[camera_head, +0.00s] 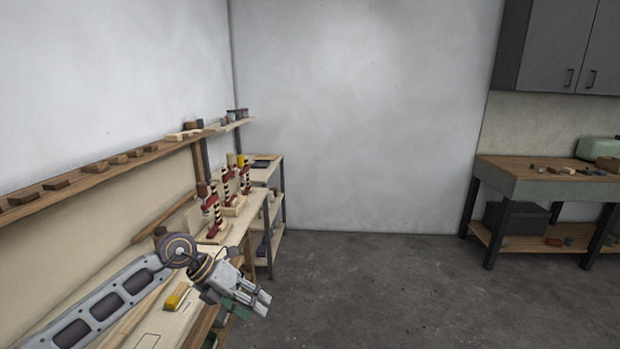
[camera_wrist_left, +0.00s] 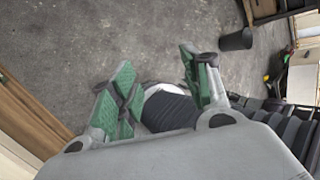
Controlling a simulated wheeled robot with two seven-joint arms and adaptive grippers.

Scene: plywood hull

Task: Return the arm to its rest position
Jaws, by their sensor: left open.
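My left arm comes in from the lower left in the head view and reaches over the edge of the workbench (camera_head: 150,325). My left gripper (camera_head: 256,300) is off the bench's right edge, over the floor, and looks empty. In the left wrist view the two green-padded fingers of my left gripper (camera_wrist_left: 162,95) stand apart with no object held between them. A dark round ribbed part shows behind the fingers. My right gripper is in neither view.
Several red, white and black striped stands (camera_head: 216,213) stand farther back on the bench. A yellow block (camera_head: 177,297) lies near my left wrist. A wall shelf (camera_head: 100,167) holds wooden blocks. A second workbench (camera_head: 535,178) stands at the right. The concrete floor (camera_head: 370,290) between is clear.

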